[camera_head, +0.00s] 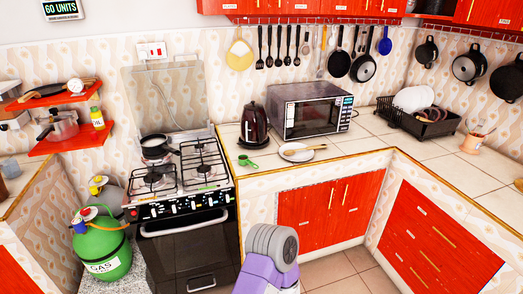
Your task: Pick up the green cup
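A small green cup (246,160) lies on the tiled counter (225,134), just in front of the dark kettle (254,124). It is small in the picture, and a short green part, perhaps its handle, points to the lower right. A grey and purple link of my arm rises at the bottom centre, well below and apart from the cup. Neither of my grippers shows.
A plate (296,153) with a wooden utensil lies right of the cup. A microwave (312,110) stands behind it. The gas stove (178,170) is to the left. A dish rack (421,120) stands at the right. The counter's front edge runs close below the cup.

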